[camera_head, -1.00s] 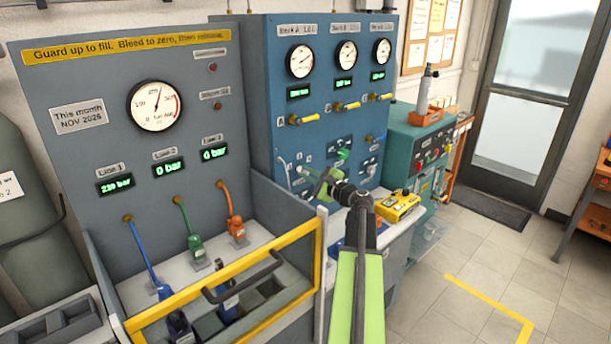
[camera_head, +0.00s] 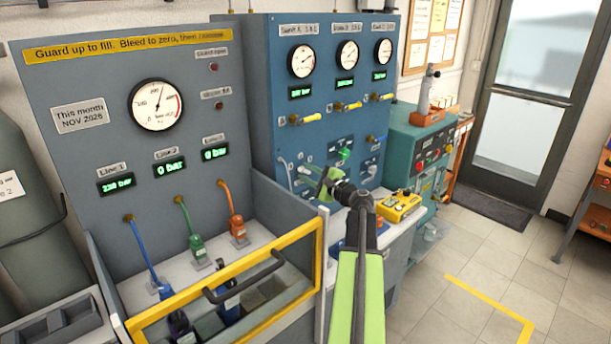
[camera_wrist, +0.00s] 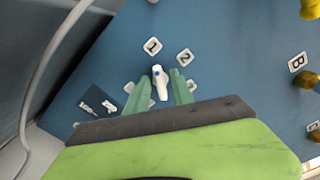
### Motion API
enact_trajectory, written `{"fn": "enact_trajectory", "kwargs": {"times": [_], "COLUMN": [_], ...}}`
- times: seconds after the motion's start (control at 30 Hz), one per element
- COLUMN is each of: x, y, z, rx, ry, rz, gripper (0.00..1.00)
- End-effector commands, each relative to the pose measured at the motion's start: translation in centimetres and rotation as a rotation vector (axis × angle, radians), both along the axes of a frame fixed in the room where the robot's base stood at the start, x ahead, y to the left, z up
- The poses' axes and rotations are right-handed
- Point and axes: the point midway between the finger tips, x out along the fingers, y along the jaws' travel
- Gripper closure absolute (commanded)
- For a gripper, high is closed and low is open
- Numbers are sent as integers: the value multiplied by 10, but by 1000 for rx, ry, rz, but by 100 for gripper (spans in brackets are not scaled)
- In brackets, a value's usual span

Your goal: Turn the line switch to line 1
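The line switch (camera_wrist: 161,83) is a small white knob with a blue mark at its upper end, on a blue panel in the wrist view. That marked end points up and slightly left, toward the label 1 (camera_wrist: 152,46); the label 2 (camera_wrist: 184,55) lies right of that direction. My gripper (camera_wrist: 161,86) has one green finger on each side of the knob, with narrow gaps visible, so it looks open around it. In the head view my gripper (camera_head: 325,180) is at the lower part of the blue panel (camera_head: 262,90) and hides the switch.
Yellow handles (camera_head: 305,119) stick out above my gripper. A yellow box (camera_head: 399,207) lies on the bench to the right. A grey hose (camera_wrist: 52,62) runs along the left in the wrist view. A guard with a yellow frame (camera_head: 235,275) stands left of my arm.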

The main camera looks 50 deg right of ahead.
Motion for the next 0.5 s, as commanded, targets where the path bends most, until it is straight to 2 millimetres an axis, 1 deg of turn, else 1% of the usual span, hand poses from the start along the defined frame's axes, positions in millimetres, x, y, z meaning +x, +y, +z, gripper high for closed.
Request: {"fn": "enact_trajectory", "kwargs": {"times": [0.33, 0.43, 0.5], "x": [-3, -15, -31], "y": [0, 2, 3], "z": [-1, -1, -1], "rx": [-1, -1, -1], "ry": [2, 3, 3], "rz": [0, -1, -3], "gripper": [66, 66, 66]}}
